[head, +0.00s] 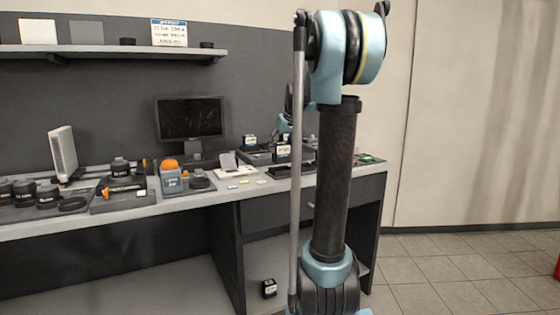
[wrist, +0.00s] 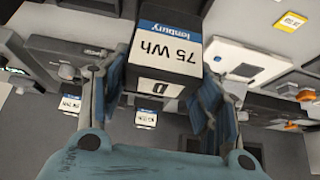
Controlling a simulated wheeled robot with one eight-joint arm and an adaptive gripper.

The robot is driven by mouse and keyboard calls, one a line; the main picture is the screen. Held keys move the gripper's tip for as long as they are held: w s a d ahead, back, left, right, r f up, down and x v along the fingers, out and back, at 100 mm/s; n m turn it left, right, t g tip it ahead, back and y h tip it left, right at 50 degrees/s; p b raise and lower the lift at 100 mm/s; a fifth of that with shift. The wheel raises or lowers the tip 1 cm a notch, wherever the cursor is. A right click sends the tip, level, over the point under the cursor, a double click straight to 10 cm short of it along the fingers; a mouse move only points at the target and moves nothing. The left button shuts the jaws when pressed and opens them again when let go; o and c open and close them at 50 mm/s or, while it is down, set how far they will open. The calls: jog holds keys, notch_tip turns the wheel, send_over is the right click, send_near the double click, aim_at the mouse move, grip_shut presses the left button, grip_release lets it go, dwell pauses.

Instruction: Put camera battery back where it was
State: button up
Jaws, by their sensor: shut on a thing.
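Two similar labelled batteries appear lower in this view, a left one (wrist: 70,104) and a right one (wrist: 146,118). In the head view my gripper is mostly hidden behind my arm, over the right part of the bench. A labelled block (head: 283,152) shows beside my arm there; I cannot tell whether it is the held one. Another labelled block (head: 249,141) stands left of it.
A dark labelled block (head: 269,288) sits low under the bench. A wall shelf (head: 110,53) runs above. Open tiled floor lies right.

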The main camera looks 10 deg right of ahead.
aim_at(281, 155)
jog(key=shift+f, duration=2.4)
jog(key=o, duration=1.7)
jog(key=shift+c, duration=0.2)
jog(key=v, duration=1.2)
jog(key=s+a+f+m+g+h, duration=0.1)
jog(key=s+f+g, duration=0.1)
jog(key=s+f, duration=1.3)
jog(key=s+a+f+m+g+h, duration=0.1)
jog(key=s+f+m+g, duration=0.1)
jog(key=s+f, duration=1.3)
jog(key=s, duration=0.8)
jog(key=shift+f, duration=0.4)
jog(key=shift+s, duration=0.1)
